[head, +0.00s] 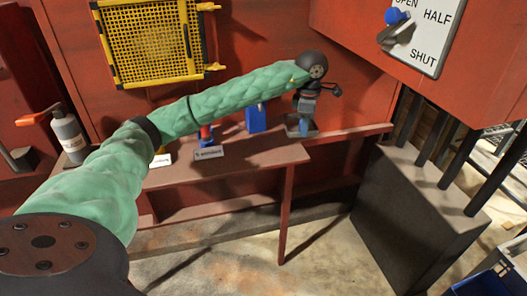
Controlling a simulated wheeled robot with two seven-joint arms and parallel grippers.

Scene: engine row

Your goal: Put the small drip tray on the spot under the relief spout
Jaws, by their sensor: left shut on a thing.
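My left arm, in a green sleeve, reaches across the head view to the right end of a red-brown shelf. My left gripper (302,119) points down there and is shut on a small grey tray (313,131), which looks like the drip tray. The tray is at the shelf's right end; I cannot tell whether it touches the shelf. The gripper covers part of the tray. I cannot make out the relief spout or the marked spot under it. My right gripper is not in view.
A yellow mesh guard (150,43) and lever panel (418,35) are above. A dark box (400,215) stands right.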

